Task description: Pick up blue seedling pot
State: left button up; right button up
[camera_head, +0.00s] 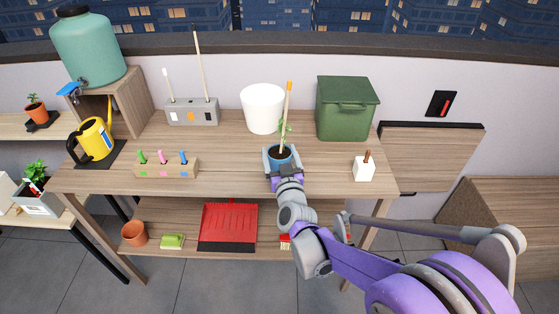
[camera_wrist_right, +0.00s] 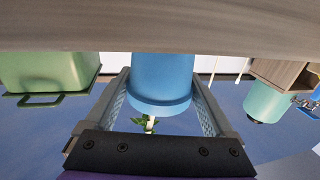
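The blue seedling pot (camera_head: 280,153) stands on the wooden table near its front edge, with a green seedling and an orange-tipped stick rising from it in the head view. My right gripper (camera_head: 281,163) reaches it from the front. In the right wrist view, which looks upside down, the pot (camera_wrist_right: 162,80) is between the two fingers of my right gripper (camera_wrist_right: 161,80). The fingers lie close along both its sides. I cannot tell whether they press on it. Green leaves show below its rim there. My left gripper is not in view.
A white bucket (camera_head: 263,107) stands behind the pot, and a green bin (camera_head: 346,109) behind right. A white block (camera_head: 364,171) is to the right, a wooden marker holder (camera_head: 165,168) to the left. A red dustpan (camera_head: 229,224) lies on the lower shelf.

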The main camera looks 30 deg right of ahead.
jog(key=c, duration=0.9)
